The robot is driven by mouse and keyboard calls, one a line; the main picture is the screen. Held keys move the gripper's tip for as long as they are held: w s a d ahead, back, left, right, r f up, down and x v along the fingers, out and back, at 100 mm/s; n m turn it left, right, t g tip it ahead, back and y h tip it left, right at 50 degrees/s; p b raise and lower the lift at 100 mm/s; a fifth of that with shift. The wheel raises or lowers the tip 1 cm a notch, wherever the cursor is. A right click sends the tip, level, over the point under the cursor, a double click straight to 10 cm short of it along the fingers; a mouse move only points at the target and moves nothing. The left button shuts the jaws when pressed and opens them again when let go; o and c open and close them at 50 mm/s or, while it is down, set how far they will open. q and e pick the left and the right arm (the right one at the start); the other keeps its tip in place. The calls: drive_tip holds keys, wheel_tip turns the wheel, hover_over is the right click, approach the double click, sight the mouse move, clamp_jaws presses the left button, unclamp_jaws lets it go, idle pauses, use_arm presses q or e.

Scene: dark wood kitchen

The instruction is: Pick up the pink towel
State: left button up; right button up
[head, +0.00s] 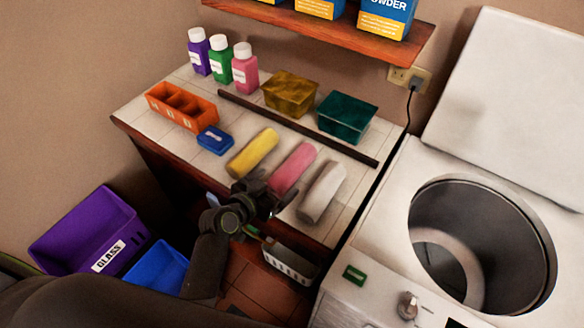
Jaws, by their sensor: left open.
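The pink towel (295,167) is a rolled cylinder lying on the white tiled counter (347,206). It lies between a yellow rolled towel (253,153) on its left and a white-grey rolled towel (321,192) on its right. My left gripper (272,194) is at the near end of the pink towel, at the counter's front edge. It is open, and it overlaps the towel's near end in the picture. I cannot tell whether it touches the towel. My right gripper is not in view.
A dark bar (300,128) crosses the counter behind the towels. An orange divided box (181,107) and a blue item (215,140) stand left. A washer with an open drum (481,245) stands right. Purple (88,233) and blue (158,268) bins stand on the floor.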

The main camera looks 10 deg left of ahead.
sight(282, 177)
use_arm(q)
drive_tip(key=shift+a+p+x, duration=0.15)
drive_tip(key=shift+p+x, duration=0.2)
drive_tip(key=shift+x, duration=0.8)
drive_tip(key=shift+a+p+x, duration=0.1)
drive_tip(key=shift+p+x, duration=0.2)
drive_tip(key=shift+x, duration=0.9)
drive_tip(key=shift+w, duration=0.1)
drive_tip(key=shift+c, duration=0.2)
drive_tip(key=c, duration=1.1)
